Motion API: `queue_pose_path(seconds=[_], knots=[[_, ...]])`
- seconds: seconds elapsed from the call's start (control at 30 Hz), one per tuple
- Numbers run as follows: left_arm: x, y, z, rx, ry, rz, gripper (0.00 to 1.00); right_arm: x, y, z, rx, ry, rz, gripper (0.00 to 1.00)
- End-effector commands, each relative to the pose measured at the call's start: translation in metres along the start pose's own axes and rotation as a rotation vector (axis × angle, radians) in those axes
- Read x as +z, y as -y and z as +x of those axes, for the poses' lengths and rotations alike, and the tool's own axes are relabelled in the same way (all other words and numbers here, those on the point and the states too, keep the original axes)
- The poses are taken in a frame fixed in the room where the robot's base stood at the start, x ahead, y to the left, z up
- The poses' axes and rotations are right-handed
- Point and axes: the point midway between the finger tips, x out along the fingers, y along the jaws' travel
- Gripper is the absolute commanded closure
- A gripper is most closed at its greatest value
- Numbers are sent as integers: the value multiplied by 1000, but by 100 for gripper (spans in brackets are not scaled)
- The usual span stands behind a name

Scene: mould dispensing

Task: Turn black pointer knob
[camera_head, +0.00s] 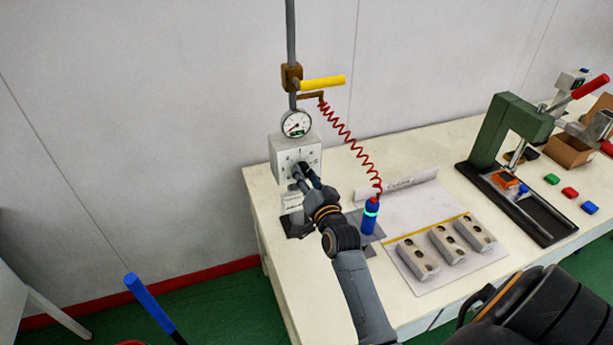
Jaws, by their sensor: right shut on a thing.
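The control box (281,146) is a light grey box with a dial face, standing at the back left corner of the white table under a round gauge (296,124). My right gripper (303,173) is at the front of this box, its fingers shut on the black pointer knob. The fingers cover most of the knob, so its pointing direction cannot be told. My left gripper is not in view.
A yellow-handled valve (322,83) sits on the pipe above. A red coiled hose runs down to a blue dispenser (370,217) beside my right arm. Several grey moulds (418,257) lie on a sheet at right. A green press (512,130) stands further right.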

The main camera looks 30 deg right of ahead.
Motion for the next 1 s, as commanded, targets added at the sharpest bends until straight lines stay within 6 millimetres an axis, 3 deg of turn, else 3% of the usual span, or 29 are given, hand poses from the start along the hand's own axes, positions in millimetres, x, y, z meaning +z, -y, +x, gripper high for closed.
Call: queue_pose_path(seconds=[0.23, 0.27, 0.37, 0.77, 1.0], knots=[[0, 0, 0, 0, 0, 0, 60, 0, 0, 0, -1, -1, 0, 92], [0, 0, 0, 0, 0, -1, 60, 0, 0, 0, -1, -1, -1, 58], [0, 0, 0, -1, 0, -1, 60, 0, 0, 0, -1, -1, -1, 38], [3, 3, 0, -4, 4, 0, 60, 0, 0, -5, 0, 0, -2, 37], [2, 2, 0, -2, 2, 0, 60, 2, -1, -45, 2, 2, -2, 37]])
